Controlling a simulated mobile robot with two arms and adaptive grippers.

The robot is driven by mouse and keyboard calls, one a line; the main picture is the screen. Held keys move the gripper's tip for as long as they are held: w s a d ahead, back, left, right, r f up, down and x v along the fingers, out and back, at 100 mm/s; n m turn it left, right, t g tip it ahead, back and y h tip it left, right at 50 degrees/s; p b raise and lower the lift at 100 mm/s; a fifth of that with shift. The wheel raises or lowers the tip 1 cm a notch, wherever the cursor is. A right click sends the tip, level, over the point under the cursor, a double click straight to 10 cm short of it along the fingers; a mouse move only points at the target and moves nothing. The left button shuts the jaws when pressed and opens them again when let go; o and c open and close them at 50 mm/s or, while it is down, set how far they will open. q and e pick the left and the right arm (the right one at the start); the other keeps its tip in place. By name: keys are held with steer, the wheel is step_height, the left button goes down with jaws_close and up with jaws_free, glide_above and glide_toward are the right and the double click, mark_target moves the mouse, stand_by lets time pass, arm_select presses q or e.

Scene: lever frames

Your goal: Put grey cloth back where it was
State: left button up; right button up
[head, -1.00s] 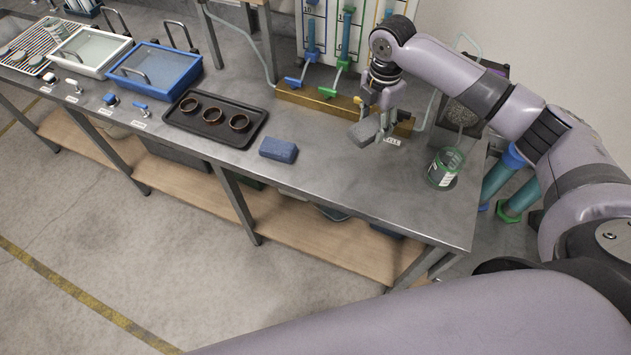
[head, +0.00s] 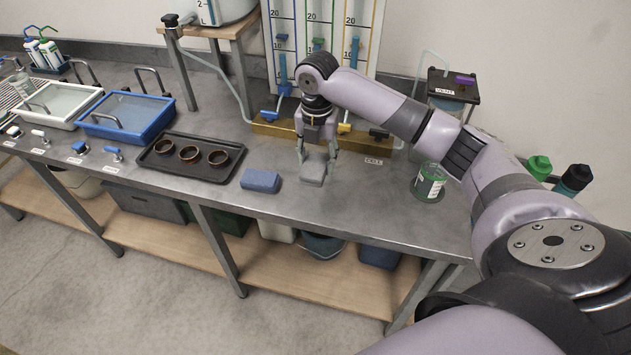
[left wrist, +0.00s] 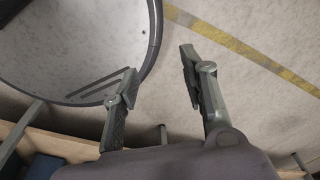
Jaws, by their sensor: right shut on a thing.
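The grey cloth (head: 313,172) is a small folded block in the head view, low over or on the steel bench. I cannot tell whether its underside touches the bench. My right gripper (head: 317,158) points down and is shut on it, with a finger at each side. A similar folded blue cloth (head: 260,180) lies on the bench just left of the grey one, with a gap between them. My left gripper (left wrist: 156,82) shows in the left wrist view, fingers apart and empty, above the floor; it is not in the head view.
A black tray (head: 158,174) with several dark rings lies left of the blue cloth. A wooden block with valves (head: 268,129) stands behind. A green-rimmed glass jar (head: 429,185) stands to the right. The bench between the grey cloth and jar is bare.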

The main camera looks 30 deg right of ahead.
mark_target(316, 160)
step_height(316, 160, down, 5)
steer(key=shift+a+r+p, duration=0.1)
steer(key=shift+r+p, duration=0.05)
steer(key=shift+p, duration=0.15)
step_height(316, 160, down, 4)
steer(key=shift+r+p, duration=0.2)
steer(key=shift+p, duration=0.1)
arm_select(q)
steer(key=shift+s+a+r, duration=0.5)
steer(key=shift+s+r, duration=0.15)
steer(key=shift+s, duration=0.1)
arm_select(e)
steer(key=shift+f, duration=0.25)
steer(key=shift+f, duration=0.15)
steer(key=o, duration=1)
arm_select(q)
steer(key=shift+w, duration=0.15)
arm_select(e)
steer(key=shift+o, duration=0.2)
step_height(316, 160, up, 12)
steer(key=shift+r+b, duration=0.2)
steer(key=shift+b, duration=0.75)
arm_select(q)
steer(key=shift+f, duration=0.9)
